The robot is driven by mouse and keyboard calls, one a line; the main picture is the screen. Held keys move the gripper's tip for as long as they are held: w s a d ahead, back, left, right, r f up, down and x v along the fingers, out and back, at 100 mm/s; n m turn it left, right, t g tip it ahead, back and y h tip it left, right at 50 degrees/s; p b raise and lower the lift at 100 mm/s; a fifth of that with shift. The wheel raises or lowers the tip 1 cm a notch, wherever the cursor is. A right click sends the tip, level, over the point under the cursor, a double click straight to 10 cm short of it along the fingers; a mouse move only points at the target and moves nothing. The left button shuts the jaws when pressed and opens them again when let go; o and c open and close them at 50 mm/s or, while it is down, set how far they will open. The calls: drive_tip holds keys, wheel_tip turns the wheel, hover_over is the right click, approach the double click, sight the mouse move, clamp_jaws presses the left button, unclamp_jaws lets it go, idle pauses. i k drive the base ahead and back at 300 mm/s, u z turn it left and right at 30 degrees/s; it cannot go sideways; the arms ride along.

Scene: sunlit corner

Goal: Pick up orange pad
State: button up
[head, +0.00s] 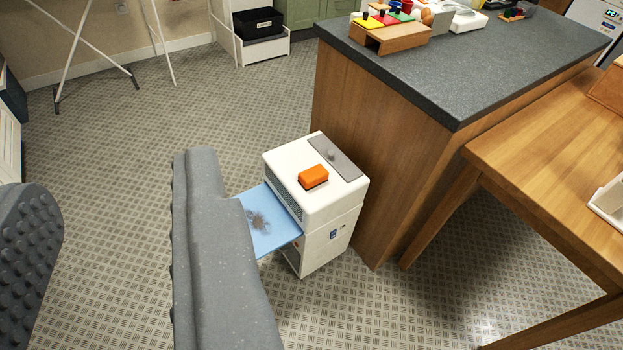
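The orange pad (313,177) is a small block lying on top of a white box-shaped unit (328,215), beside a grey strip with a small knob. My gripper (116,185) is open, with its two dark grey fingers wide apart and only floor showing between them. The pad is to the right of the right finger and apart from it. The right finger hides part of a blue panel (283,222) with a dark smudge, at the unit's left side.
A wooden island with a dark top (470,60) stands close behind and right of the unit. A wooden table (545,160) is at the right. A white rack (240,40) and thin white legs (157,35) stand at the back. The patterned floor (110,130) at left is clear.

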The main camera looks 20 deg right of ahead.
sight(309, 179)
drive_tip(key=z, duration=0.05)
drive_tip(key=k, duration=0.35)
drive_tip(key=u, duration=0.6)
drive_tip(key=i, duration=1.35)
drive_tip(key=z, duration=0.65)
drive_tip(key=i, duration=0.8)
drive_tip(key=z, duration=0.65)
